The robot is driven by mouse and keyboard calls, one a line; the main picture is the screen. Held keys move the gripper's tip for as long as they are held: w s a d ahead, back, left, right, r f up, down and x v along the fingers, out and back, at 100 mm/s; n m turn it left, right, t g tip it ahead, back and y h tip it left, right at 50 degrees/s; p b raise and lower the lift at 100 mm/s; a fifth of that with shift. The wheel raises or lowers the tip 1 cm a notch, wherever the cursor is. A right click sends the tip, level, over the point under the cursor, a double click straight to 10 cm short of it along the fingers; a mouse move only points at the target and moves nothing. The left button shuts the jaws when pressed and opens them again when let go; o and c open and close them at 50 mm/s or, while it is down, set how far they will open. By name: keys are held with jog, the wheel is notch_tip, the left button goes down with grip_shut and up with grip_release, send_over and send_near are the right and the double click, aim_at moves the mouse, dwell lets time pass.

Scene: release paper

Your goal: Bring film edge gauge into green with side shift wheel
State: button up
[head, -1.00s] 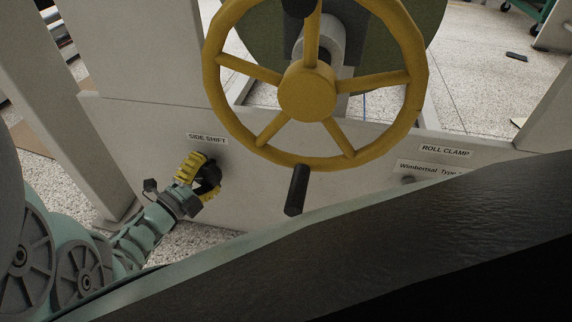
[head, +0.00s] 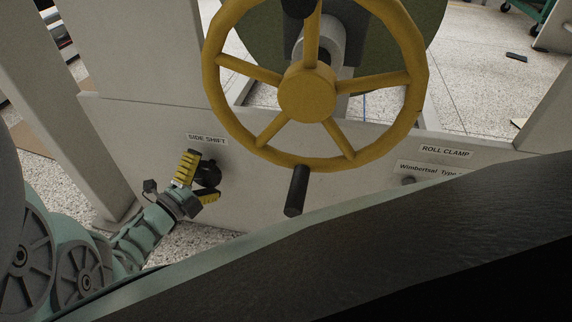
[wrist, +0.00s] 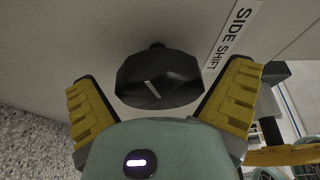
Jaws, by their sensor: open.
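The side shift wheel is a small black knob (head: 207,174) on the light grey panel, below the "SIDE SHIFT" label (head: 207,140). In the wrist view the knob (wrist: 158,80) shows a short pale line on its face. My gripper (head: 198,181) has yellow ridged fingers and is open. In the wrist view its fingers (wrist: 160,102) stand apart on either side of the knob, with a gap visible on each side. I see no film edge gauge in these frames.
A large yellow spoked handwheel (head: 308,92) with a black handle (head: 297,190) stands right of my gripper. The "ROLL CLAMP" label (head: 445,151) is further right on the panel. A dark, sloping surface (head: 400,235) fills the lower right foreground.

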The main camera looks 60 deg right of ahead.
jog(key=a, duration=1.2)
jog(key=shift+f, duration=0.35)
jog(key=shift+d, duration=0.1)
